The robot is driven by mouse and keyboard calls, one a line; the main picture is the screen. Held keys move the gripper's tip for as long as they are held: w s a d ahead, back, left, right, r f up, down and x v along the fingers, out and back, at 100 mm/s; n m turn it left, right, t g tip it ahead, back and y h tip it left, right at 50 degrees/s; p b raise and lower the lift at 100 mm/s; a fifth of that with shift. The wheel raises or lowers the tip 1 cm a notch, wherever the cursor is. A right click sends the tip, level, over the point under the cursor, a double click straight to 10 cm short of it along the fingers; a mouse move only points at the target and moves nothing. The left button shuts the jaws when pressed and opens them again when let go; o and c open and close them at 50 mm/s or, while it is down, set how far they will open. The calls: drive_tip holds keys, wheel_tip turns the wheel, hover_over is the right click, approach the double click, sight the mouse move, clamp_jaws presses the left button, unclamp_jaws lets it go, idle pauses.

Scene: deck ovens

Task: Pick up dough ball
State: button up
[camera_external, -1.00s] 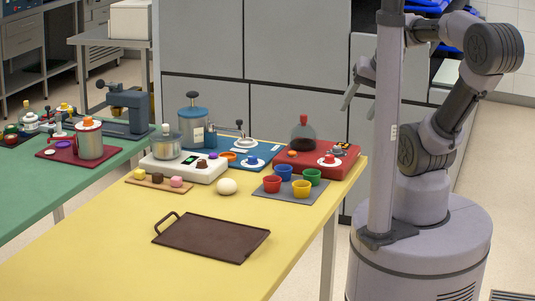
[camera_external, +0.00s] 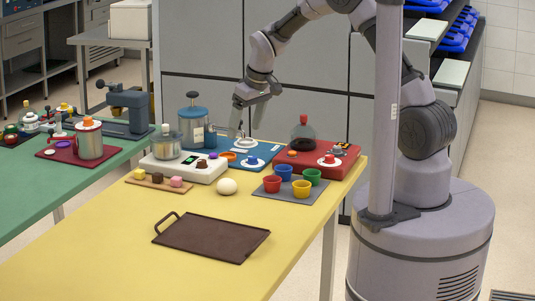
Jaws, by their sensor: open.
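The dough ball (camera_external: 227,186) is a pale cream, rounded lump. It rests on the yellow table (camera_external: 90,241), in front of the white scale-like device and left of the colored cups. My gripper (camera_external: 248,121) is open and empty. In the picture it shows above the blue device at the table's back edge, up and to the right of the dough ball and clearly apart from it. Its fingers point downward.
A dark brown tray (camera_external: 212,238) with a handle lies in front of the ball. A white device (camera_external: 184,168), a small board of colored pieces (camera_external: 160,182), a grey mat of cups (camera_external: 291,191) and a red device (camera_external: 317,160) stand around it. The table's front left is bare.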

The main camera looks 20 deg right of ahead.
drive_tip(key=b, duration=0.4)
approach(228, 180)
drive_tip(key=x, duration=0.5)
drive_tip(key=shift+w+d, duration=0.2)
drive_tip(key=shift+d, duration=0.1)
drive_tip(key=x, duration=0.1)
drive_tip(key=b+x, duration=0.1)
drive_tip(key=x, duration=0.1)
drive_tip(key=b+x, duration=0.1)
drive_tip(key=x, duration=0.1)
drive_tip(key=shift+a+f, duration=0.15)
drive_tip(key=shift+a, duration=0.2)
drive_tip(key=shift+s, duration=0.1)
drive_tip(key=shift+c, duration=1.1)
drive_tip(key=c, duration=1.3)
